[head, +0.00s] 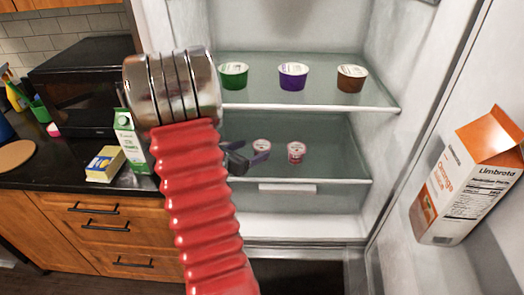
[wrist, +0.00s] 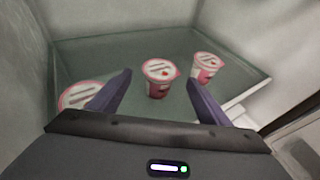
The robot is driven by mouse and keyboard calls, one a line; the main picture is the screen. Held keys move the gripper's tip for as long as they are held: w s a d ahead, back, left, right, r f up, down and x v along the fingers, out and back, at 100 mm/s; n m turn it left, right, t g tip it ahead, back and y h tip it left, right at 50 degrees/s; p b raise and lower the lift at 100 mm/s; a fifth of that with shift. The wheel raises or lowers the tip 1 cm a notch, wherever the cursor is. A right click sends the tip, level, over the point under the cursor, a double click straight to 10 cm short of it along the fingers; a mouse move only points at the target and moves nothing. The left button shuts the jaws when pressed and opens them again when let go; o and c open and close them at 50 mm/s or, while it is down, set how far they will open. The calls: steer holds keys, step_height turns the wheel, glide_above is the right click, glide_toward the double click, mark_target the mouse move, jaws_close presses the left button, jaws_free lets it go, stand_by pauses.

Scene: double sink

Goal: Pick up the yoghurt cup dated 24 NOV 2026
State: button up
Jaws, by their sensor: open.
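Three pink-and-white yoghurt cups stand on the lower glass shelf of the fridge. In the wrist view, the left cup (wrist: 76,97) is partly hidden by my left finger, the middle cup (wrist: 160,80) shows between my fingers, and the right cup (wrist: 207,68) stands beyond my right finger. The head view shows two of them, one partly covered by my gripper (head: 261,146) and one clear to its right (head: 297,152). No date is readable on any lid. My gripper (wrist: 158,82) is open and empty, its dark purple fingers pointing toward the middle cup.
The upper shelf (head: 310,103) holds a green (head: 233,76), a purple (head: 293,76) and a brown cup (head: 351,78). An orange-topped carton (head: 466,180) stands in the door at right. A milk carton (head: 128,137) and a butter pack (head: 105,164) are on the counter at left.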

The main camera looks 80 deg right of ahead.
mark_target(260, 146)
steer(key=shift+x, duration=2.6)
steer(key=shift+c, duration=0.7)
steer(key=shift+r, duration=0.1)
steer(key=c, duration=1)
